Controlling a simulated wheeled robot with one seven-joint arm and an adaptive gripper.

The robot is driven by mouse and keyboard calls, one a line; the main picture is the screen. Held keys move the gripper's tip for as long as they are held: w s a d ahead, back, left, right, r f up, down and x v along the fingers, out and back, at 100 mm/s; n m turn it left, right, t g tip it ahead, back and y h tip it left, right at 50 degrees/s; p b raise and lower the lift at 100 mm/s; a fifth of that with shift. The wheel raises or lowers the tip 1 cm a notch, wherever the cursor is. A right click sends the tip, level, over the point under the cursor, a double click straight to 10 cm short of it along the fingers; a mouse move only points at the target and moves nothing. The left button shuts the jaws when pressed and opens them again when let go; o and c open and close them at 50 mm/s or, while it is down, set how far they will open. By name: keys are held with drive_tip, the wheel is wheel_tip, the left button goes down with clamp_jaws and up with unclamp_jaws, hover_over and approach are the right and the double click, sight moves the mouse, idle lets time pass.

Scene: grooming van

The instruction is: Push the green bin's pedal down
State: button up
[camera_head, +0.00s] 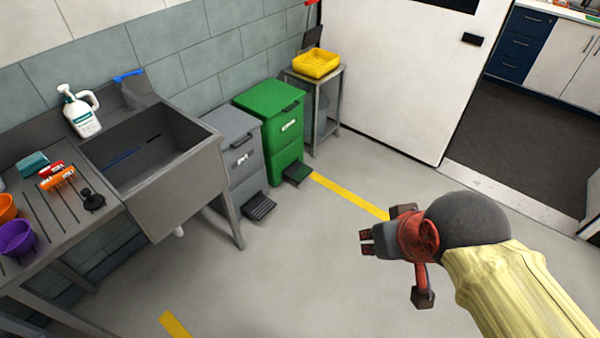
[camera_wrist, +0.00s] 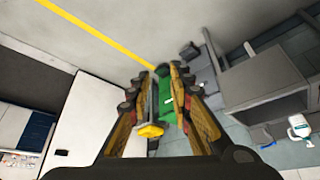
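The green bin (camera_head: 272,122) stands against the tiled wall, right of a grey bin. Its dark pedal (camera_head: 297,173) sticks out low at the front, near the floor. My gripper (camera_head: 365,243) is over open floor, to the right of and nearer than the pedal, clearly apart from it. Its fingers point left in the head view. In the wrist view my gripper (camera_wrist: 159,76) shows two fingers spread with an empty gap, so it is open. The green bin (camera_wrist: 165,105) shows between them, partly hidden by the right finger.
The grey bin (camera_head: 233,150) has its own pedal (camera_head: 259,208) close by. A metal sink (camera_head: 178,190) stands left of it. A small stand (camera_head: 330,110) with a yellow tray (camera_head: 316,63) is right of the green bin. Floor before the bins is clear, with a yellow line (camera_head: 345,194).

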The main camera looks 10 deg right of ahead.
clamp_jaws()
idle(1.3)
